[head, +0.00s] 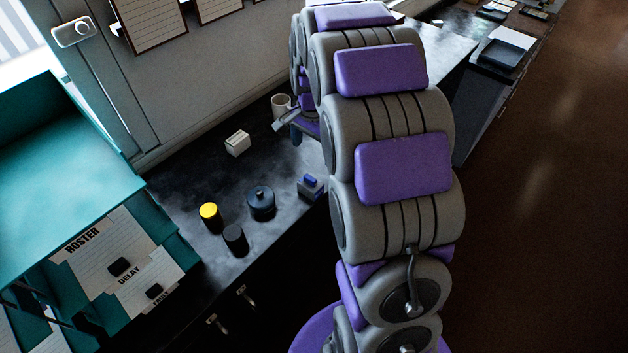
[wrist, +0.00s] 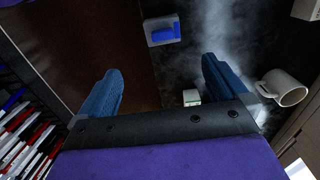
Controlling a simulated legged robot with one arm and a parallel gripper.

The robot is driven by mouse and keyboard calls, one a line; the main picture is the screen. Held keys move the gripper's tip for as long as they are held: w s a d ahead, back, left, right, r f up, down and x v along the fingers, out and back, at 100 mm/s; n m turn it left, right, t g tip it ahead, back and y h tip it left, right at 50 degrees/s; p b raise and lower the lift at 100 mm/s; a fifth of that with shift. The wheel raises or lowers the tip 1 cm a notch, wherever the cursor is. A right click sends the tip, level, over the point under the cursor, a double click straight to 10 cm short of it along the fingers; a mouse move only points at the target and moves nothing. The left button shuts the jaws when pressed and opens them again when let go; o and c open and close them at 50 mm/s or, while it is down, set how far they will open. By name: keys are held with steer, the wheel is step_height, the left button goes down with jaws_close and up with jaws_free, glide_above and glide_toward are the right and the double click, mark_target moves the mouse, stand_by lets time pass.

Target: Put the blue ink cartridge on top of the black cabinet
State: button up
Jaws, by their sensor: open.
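My gripper (wrist: 160,68) is open, with its two blue fingers wide apart and nothing between them. In the head view it is mostly hidden behind my arm. A small grey block with a blue top (wrist: 163,31) lies beyond the fingertips in the wrist view; it may be the blue ink cartridge, but I cannot be sure. It also shows in the head view (head: 310,186), on the dark top near the front edge. The black cabinet (head: 175,185) appears to be the long dark unit with handles on its front; its smoky black top runs along the wall.
A yellow-topped jar (head: 210,216), a dark cylinder (head: 235,239), a round black pot (head: 261,202), a white box (head: 238,143) and a mug (wrist: 284,87) stand on the top. A teal roster unit (head: 75,185) is at left. Brown floor is clear at right.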

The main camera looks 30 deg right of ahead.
mark_target(312, 178)
steer(key=f, duration=0.6)
steer(key=a+f, duration=0.1)
steer(key=f, duration=0.2)
steer(key=shift+w+f, duration=0.1)
steer(key=shift+f, duration=0.05)
steer(key=shift+d+f, duration=0.15)
steer(key=shift+f, duration=0.4)
steer(key=shift+d+f, duration=0.15)
steer(key=shift+f, duration=0.35)
step_height(312, 178, down, 4)
steer(key=shift+w+a+f, duration=0.1)
steer(key=shift+w, duration=0.05)
steer(key=shift+c, duration=0.5)
steer(key=c, duration=1.1)
steer(key=shift+o, duration=0.2)
steer(key=shift+r, duration=0.2)
